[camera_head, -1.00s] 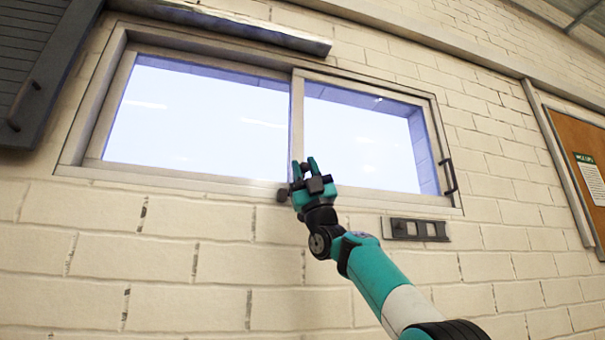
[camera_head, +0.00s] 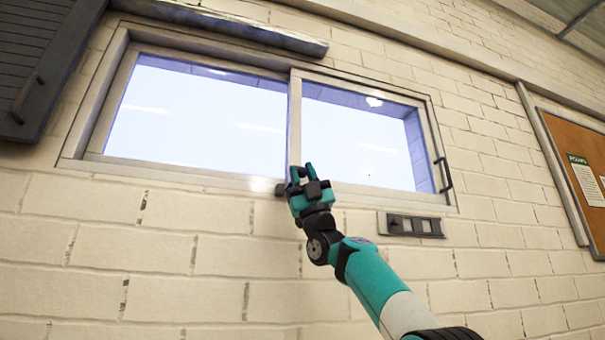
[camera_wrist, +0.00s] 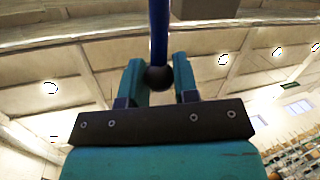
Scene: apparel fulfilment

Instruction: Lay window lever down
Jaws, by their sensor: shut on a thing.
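The window lever (camera_wrist: 158,35) shows in the wrist view as a dark blue rod ending in a black ball. My gripper (camera_wrist: 158,70) has its teal fingers on both sides of the ball and is shut on the lever. In the head view my gripper (camera_head: 303,172) is at the lower sill, below the middle post of the window (camera_head: 190,174). A small dark knob (camera_head: 280,190) shows just left of it. The rest of the lever is hidden or too small to make out there.
A dark handle (camera_head: 444,175) stands on the window's right edge. A grey plate with square openings (camera_head: 412,225) is on the brick wall to the right of my gripper. A dark shutter (camera_head: 38,60) is at the upper left, a cork board (camera_head: 580,140) at the right.

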